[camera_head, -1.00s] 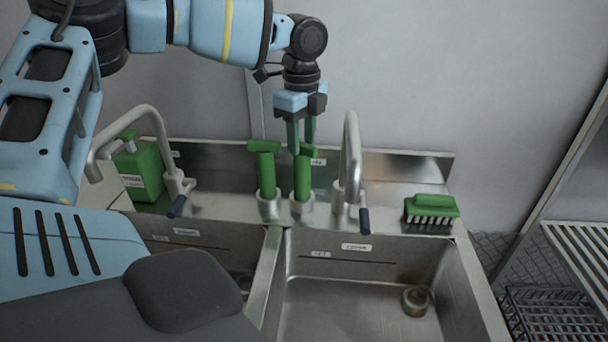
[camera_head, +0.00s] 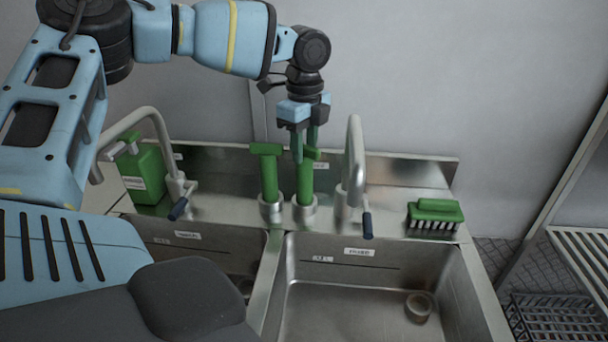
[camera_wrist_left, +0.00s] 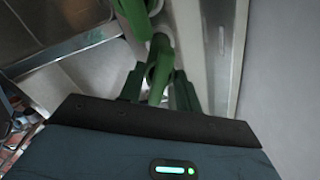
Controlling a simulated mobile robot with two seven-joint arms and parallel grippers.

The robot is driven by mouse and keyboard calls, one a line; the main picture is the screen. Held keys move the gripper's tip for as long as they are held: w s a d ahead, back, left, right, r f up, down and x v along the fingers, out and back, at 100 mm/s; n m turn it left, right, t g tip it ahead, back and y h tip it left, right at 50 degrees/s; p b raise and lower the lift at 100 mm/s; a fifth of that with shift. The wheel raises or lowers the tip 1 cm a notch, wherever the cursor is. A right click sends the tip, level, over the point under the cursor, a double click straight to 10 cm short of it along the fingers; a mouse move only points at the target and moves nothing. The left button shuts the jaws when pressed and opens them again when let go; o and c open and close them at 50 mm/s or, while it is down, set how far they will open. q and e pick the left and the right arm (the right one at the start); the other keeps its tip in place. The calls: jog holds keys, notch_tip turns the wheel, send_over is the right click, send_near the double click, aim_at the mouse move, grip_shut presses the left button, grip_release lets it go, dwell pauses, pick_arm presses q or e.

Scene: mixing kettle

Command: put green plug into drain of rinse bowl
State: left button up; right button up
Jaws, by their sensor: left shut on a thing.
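Two green plugs with T-shaped handles stand upright in pale round holders on the sink's back ledge, the left plug (camera_head: 268,175) and the right plug (camera_head: 306,182). My left gripper (camera_head: 306,150) points down and is shut on the top of the right plug. In the left wrist view the held plug (camera_wrist_left: 160,66) shows between the fingers (camera_wrist_left: 158,92), with the other plug (camera_wrist_left: 132,16) beyond. The right basin (camera_head: 345,300) has a round drain (camera_head: 418,306) at its right side. The left basin (camera_head: 195,250) is partly hidden by my arm. The basin labels are too blurred to read surely.
A tap (camera_head: 354,165) stands just right of the held plug, and another tap (camera_head: 160,140) is at the left. A green brush (camera_head: 435,211) lies on the right ledge. A green bottle (camera_head: 145,175) is at the left. The right basin looks clear.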

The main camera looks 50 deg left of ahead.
pick_arm(q)
jog(key=shift+r, duration=0.35)
pick_arm(e)
jog(key=shift+r, duration=0.1)
pick_arm(q)
jog(key=shift+r+p, duration=1.05)
jog(key=shift+r, duration=1.6)
pick_arm(e)
jog(key=w+r, duration=0.1)
jog(key=r, duration=0.1)
jog(key=shift+w+r+t, duration=0.3)
jog(key=shift+w, duration=0.05)
pick_arm(q)
jog(key=shift+f, duration=0.1)
pick_arm(e)
jog(key=shift+d, duration=0.1)
